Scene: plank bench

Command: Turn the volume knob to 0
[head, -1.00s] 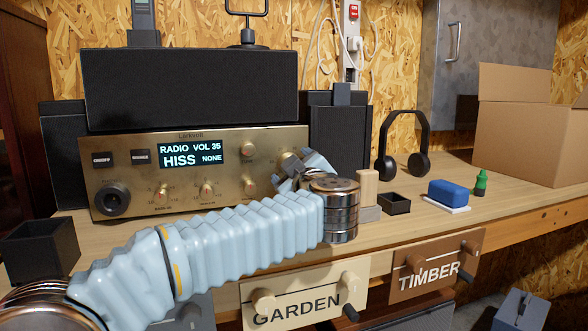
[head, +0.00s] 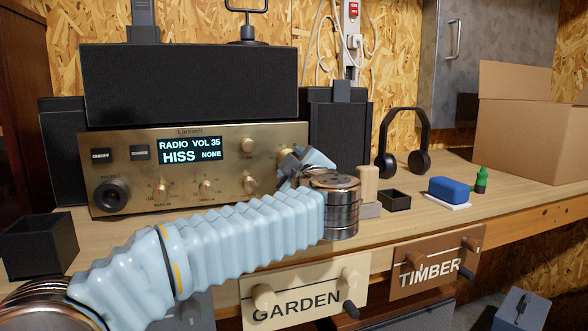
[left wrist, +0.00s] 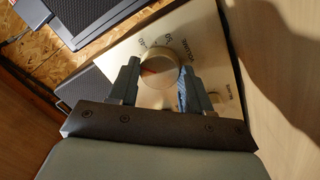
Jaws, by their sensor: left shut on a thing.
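The gold radio (head: 125,165) stands on the bench, and its display (head: 190,151) reads "RADIO VOL 35, HISS NONE". My left gripper (head: 287,158) is at the right end of the radio's front and hides the volume knob in the head view. In the left wrist view, the round volume knob (left wrist: 160,66) sits between the two fingers of my left gripper (left wrist: 159,77), which is shut on it. A red mark shows on the knob's face, and part of a printed number scale shows around it. My right gripper is not in view.
A black speaker (head: 337,125), a wooden block (head: 368,184), a small black tray (head: 395,201), a blue sponge (head: 454,190) and headphones (head: 404,140) are right of the radio. A black open box (head: 38,245) stands at the left front. The bench's right front is clear.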

